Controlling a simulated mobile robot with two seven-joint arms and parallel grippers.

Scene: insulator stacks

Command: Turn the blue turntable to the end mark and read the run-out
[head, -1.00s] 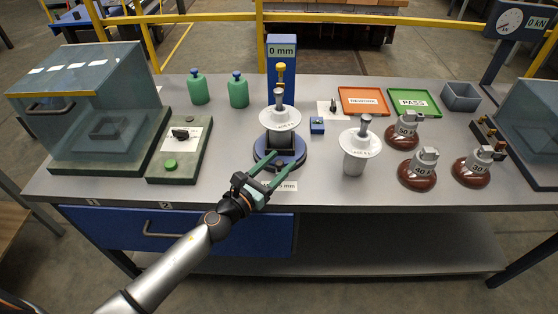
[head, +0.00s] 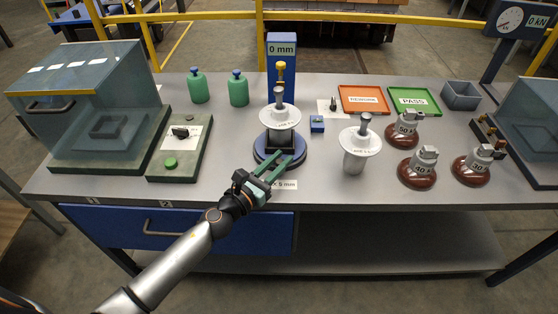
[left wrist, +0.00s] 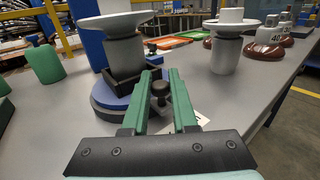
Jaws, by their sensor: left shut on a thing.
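The blue turntable (head: 299,160) stands on the bench with a white insulator (head: 280,118) upright in its dark holder. Its blue disc also shows in the left wrist view (left wrist: 103,97). My left gripper (head: 285,161) is shut on the turntable's dark knob (left wrist: 158,91), which sits between the green fingers at the disc's front edge. Behind the turntable a blue post carries a display (head: 282,50) reading 0 mm, with a yellow-topped gauge (head: 281,70) in front of it. A label (head: 284,185) on the bench front ends in "5 mm". My right gripper is not in view.
A second white insulator (head: 359,148) stands right of the turntable, with several brown insulators (head: 417,171) beyond it. A small blue block (head: 317,124) is close by. Orange (head: 364,99) and green (head: 414,101) trays lie behind. Two green bottles (head: 198,89) stand back left.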

